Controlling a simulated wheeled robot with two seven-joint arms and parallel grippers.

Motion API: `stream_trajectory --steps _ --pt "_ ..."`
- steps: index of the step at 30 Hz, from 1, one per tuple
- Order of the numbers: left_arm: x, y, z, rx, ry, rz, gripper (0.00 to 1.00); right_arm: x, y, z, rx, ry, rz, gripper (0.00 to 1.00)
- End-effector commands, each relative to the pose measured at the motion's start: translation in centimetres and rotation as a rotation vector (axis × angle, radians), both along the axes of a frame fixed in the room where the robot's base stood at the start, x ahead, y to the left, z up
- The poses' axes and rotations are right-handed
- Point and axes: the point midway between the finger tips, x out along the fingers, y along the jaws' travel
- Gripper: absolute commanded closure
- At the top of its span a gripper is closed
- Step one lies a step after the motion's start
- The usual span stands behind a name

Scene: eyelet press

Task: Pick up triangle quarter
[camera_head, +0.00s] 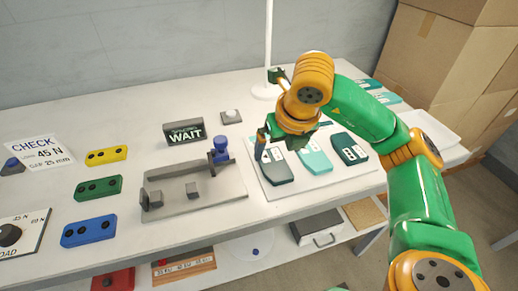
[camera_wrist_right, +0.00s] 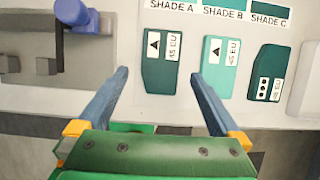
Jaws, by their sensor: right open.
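Two quarters bear a triangle mark. The dark teal one under the SHADE A label (camera_wrist_right: 171,5) is the dark teal triangle quarter (camera_wrist_right: 159,80); the lighter one under SHADE B is the light teal triangle quarter (camera_wrist_right: 214,80). In the head view the dark one (camera_head: 277,174) and the light one (camera_head: 316,160) lie on a white board. My right gripper (camera_wrist_right: 159,75) is open and empty. In the wrist view its fingers appear on either side of the dark triangle quarter, short of its near end; contact cannot be told. My left gripper is out of view.
A dark quarter with dots (camera_wrist_right: 267,75) lies right of the light one. A grey press fixture (camera_head: 195,190) with a blue part stands left of the board (camera_head: 270,193). Yellow (camera_head: 106,155), green and blue blocks lie further left. A white pole rises behind.

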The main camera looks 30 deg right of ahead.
Motion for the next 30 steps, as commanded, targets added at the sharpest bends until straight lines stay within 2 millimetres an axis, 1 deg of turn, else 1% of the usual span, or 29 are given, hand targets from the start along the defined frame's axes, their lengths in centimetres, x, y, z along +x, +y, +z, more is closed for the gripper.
stream_trajectory --steps 5,9,12,15,19,20,21,23,24,26,27,28,30 --pt "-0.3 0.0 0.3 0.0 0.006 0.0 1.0 0.7 -0.3 -2.1 -0.002 0.008 -0.002 0.0" --pt "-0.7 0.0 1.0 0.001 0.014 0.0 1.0 1.9 -0.4 -4.6 -0.001 0.009 0.0 0.0" --pt "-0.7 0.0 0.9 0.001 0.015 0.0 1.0 2.5 -0.5 -6.1 0.0 0.005 0.0 0.0" --pt "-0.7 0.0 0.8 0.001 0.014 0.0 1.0 2.7 -0.5 -6.5 0.0 0.002 0.001 0.0" --pt "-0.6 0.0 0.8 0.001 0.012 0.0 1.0 2.7 -0.5 -6.5 0.0 0.001 0.002 0.0" --pt "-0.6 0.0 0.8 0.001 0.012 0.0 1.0 2.7 -0.5 -6.5 0.0 0.001 0.002 0.03" --pt "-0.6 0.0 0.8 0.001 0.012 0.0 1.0 2.7 -0.5 -6.5 0.0 0.001 0.002 0.14" --pt "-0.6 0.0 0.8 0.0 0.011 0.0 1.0 2.7 -0.5 -6.5 0.001 0.002 0.002 0.3" --pt "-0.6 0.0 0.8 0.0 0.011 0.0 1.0 2.7 -0.5 -6.5 0.001 0.002 0.002 0.41" --pt "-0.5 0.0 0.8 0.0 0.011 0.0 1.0 2.7 -0.5 -6.5 0.001 0.002 0.002 0.57" --pt "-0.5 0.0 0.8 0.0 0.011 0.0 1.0 2.7 -0.5 -6.5 0.001 0.002 0.002 0.68" --pt "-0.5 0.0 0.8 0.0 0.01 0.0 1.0 2.7 -0.5 -6.5 0.001 0.002 0.002 0.74" --pt "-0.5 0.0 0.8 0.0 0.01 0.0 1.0 2.7 -0.5 -6.5 0.001 0.002 0.002 0.74"
